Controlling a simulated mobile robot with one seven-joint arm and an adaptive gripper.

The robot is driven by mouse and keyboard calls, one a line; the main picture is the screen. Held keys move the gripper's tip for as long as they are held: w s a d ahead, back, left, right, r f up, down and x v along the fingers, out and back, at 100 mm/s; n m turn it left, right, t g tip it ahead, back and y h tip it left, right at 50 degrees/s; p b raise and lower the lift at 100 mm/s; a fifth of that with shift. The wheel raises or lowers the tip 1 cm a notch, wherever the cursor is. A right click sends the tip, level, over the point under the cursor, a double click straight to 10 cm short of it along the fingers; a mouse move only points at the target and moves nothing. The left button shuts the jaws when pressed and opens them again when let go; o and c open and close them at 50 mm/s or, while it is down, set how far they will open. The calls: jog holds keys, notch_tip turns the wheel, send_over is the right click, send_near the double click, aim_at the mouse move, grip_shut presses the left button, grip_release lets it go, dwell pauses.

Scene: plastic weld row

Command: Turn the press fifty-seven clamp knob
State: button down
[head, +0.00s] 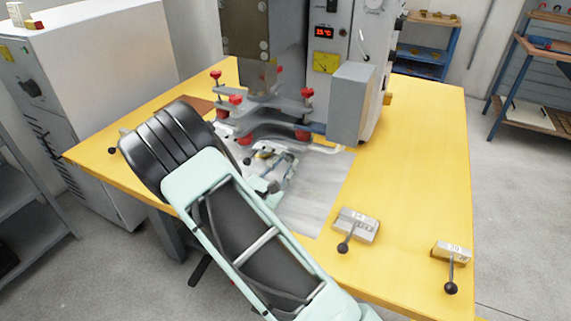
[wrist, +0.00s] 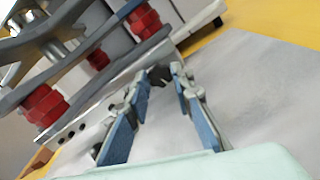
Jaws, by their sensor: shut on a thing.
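My gripper (head: 272,166) reaches over the grey metal plate in front of the press (head: 300,50). In the wrist view its two blue-padded fingers (wrist: 160,82) close on a small dark knob (wrist: 159,73) at their tips. The knob is mostly hidden by the fingertips, and no number shows on it, so I cannot tell whether it is marked fifty-seven. The press's grey clamp plates with red knobs (head: 303,135) stand just behind the gripper. They fill the upper left of the wrist view (wrist: 42,104).
Two small labelled blocks with black ball levers, one nearer (head: 357,224) and one further right (head: 452,252), sit on the yellow table (head: 420,150). Another black ball (head: 112,150) shows at the left edge. A grey box (head: 354,100) juts out right of the clamp.

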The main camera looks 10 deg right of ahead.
jog(key=c, duration=1.7)
grip_release()
jog(key=v, duration=1.2)
